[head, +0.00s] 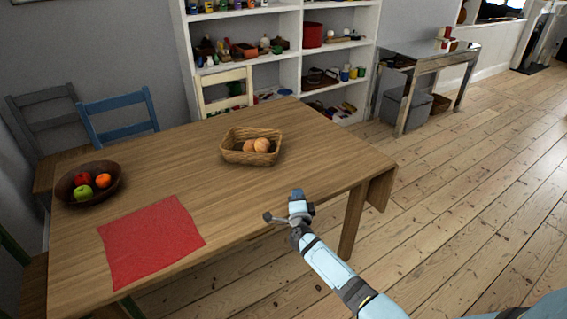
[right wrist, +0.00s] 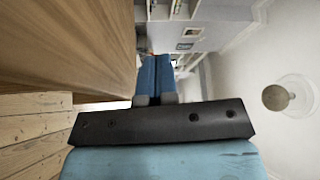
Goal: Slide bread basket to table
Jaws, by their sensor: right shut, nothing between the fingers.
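The bread basket (head: 237,155) is a woven tan basket with several round rolls (head: 256,145) in it. It stands on the wooden table (head: 190,167), right of the table's middle. My right gripper (head: 297,200) is by the table's near right edge, in front of and right of the basket, apart from it. In the right wrist view its two blue fingers (right wrist: 155,78) are together with nothing between them, and the table's wood (right wrist: 65,45) shows to their left. My left gripper is not in view.
A red cloth (head: 151,240) lies on the table's near left part. A fruit bowl (head: 68,194) stands at its left end. Chairs, including a blue one (head: 118,115), stand at the far side. Open floor (head: 450,210) lies to the right.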

